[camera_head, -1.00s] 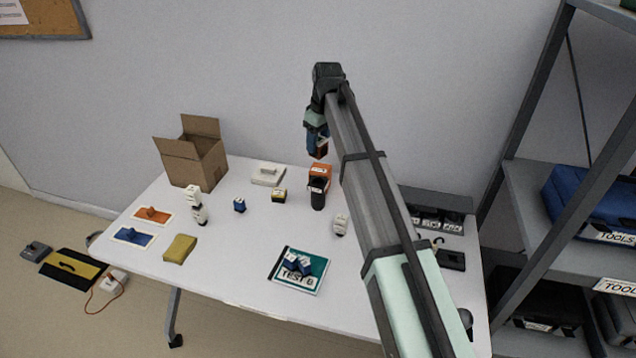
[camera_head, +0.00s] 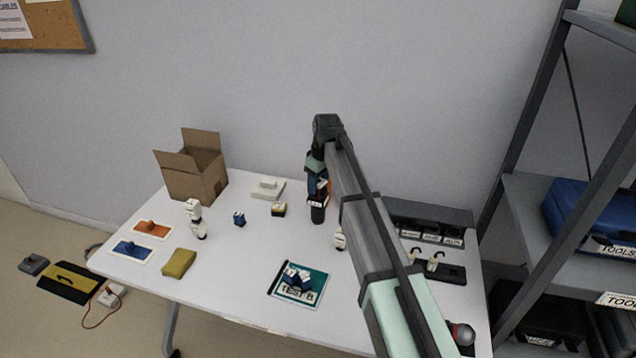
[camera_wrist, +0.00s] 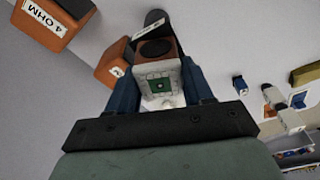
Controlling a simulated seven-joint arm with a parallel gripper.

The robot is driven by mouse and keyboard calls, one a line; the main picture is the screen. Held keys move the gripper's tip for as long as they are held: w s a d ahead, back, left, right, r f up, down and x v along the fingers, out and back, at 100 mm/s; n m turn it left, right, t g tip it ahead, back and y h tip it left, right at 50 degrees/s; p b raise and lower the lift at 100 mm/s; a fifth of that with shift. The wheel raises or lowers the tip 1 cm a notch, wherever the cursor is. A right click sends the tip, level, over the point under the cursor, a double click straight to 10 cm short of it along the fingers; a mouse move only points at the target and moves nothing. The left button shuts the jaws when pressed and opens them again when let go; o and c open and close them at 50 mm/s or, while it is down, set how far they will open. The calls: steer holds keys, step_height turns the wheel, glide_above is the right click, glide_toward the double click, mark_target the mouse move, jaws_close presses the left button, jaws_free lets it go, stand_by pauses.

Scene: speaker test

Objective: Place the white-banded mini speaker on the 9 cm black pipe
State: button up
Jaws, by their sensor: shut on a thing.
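My gripper (camera_head: 318,190) is shut on a small boxy speaker (camera_wrist: 159,73). In the wrist view the speaker shows a reddish-brown face with a dark round cone, and a pale side with a green square. My fingers close on it from both sides; I cannot make out its white band. The black pipe (camera_head: 317,213) stands upright on the table directly below my gripper in the head view. Its dark end (camera_wrist: 154,17) shows beyond the speaker in the wrist view. I cannot tell whether speaker and pipe touch.
Orange boxes (camera_wrist: 116,63), one labelled 4 OHM, stand close to the pipe. A yellow-black block (camera_head: 279,210) and a white device (camera_head: 268,189) are to the left. A white item (camera_head: 340,240) is just right. The table's front left is mostly free around the yellow sponge (camera_head: 180,263).

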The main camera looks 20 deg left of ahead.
mark_target(323, 183)
steer(key=shift+f, duration=0.25)
steer(key=o, duration=1.1)
step_height(323, 183, up, 12)
steer(key=d, duration=0.1)
steer(key=shift+s+d+r, duration=0.15)
steer(key=shift+s+d, duration=0.2)
